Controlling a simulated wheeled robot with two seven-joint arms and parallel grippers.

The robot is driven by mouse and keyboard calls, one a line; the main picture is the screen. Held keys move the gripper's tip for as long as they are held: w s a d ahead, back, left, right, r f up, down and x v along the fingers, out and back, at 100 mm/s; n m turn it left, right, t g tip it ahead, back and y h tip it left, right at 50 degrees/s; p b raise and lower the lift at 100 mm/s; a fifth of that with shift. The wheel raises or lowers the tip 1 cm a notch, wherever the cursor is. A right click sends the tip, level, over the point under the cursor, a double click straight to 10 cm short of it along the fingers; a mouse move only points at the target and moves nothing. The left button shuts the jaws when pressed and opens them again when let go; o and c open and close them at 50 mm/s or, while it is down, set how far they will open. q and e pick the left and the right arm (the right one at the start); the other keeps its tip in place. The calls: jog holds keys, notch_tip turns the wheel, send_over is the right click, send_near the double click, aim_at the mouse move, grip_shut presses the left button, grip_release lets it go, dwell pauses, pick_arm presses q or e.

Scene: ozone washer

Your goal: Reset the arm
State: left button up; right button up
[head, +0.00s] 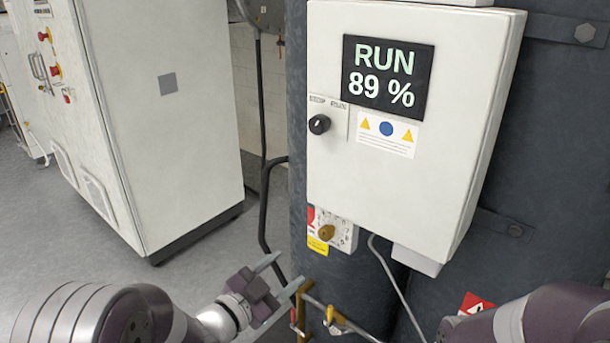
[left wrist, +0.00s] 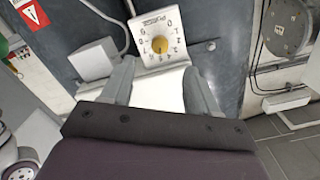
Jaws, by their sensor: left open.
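My left gripper (head: 290,268) is open and empty at the lower middle of the head view. Its two grey fingers point up and right, in front of the lower part of the dark tank. In the left wrist view its spread fingers (left wrist: 160,76) point toward a white numbered dial plate with a brass knob (left wrist: 160,44). No contact with the knob is visible. In the head view the brass knob (head: 326,232) is above and right of the gripper. My right arm (head: 545,318) enters at the lower right; its gripper is out of view.
A white control box (head: 410,170) on the dark tank has a display (head: 388,78) reading RUN 89 % and a black knob (head: 319,124). Brass pipe fittings (head: 303,310) stand close to the left gripper. A white cabinet (head: 165,120) stands left, with open floor (head: 215,255) before it.

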pick_arm(q)
jog(key=s+a+f+n+g+y+p, duration=0.2)
jog(key=s+a+f+n+g+y, duration=0.45)
jog(key=a+f+y, duration=0.3)
jog(key=s+a+r+n+g+p, duration=0.1)
jog(key=s+r+n+g+p, duration=0.3)
jog(key=s, duration=0.7)
jog(key=shift+s+r+n+g, duration=0.4)
jog(key=shift+r+n+g, duration=0.45)
jog(key=shift+g, duration=0.4)
jog(key=shift+y, duration=0.25)
dwell(4.5)
